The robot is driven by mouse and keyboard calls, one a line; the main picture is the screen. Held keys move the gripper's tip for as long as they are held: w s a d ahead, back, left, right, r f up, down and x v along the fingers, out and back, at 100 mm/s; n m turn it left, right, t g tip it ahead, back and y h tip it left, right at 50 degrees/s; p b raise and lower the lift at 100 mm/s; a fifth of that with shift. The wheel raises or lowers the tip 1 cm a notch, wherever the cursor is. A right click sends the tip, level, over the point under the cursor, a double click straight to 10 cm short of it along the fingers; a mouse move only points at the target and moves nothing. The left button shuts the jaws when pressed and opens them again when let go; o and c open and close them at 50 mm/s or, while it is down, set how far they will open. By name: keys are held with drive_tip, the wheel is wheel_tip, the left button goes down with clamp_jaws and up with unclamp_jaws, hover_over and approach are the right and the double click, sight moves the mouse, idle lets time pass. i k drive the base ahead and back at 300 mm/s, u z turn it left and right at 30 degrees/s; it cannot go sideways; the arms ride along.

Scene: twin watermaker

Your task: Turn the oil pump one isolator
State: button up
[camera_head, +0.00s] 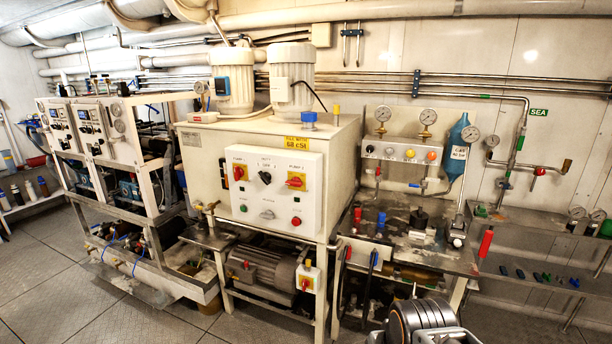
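A white control panel (275,190) is on the front of the cream oil tank unit in the middle of the view. A red rotary isolator on a yellow plate (239,172) is at its upper left, under a small label that seems to read pump 1. A second red and yellow isolator (296,181) is at its upper right. A black knob (265,177) is between them. The handle angles are too small to tell surely. Grey ringed metal at the bottom right seems to be part of my arm. My gripper is not in view.
Another red and yellow switch box (307,279) is low, beside a grey motor (262,270). A bench with gauges and a blue cylinder (459,148) stands to the right. A rack of equipment (115,160) stands left. Floor (50,290) is clear at the front left.

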sight(238, 172)
drive_tip(key=u, duration=0.2)
drive_tip(key=k, duration=0.2)
drive_tip(key=z, duration=0.35)
drive_tip(key=i, duration=1.3)
drive_tip(key=u, duration=1.7)
drive_tip(key=i, duration=0.65)
drive_tip(key=u, duration=0.8)
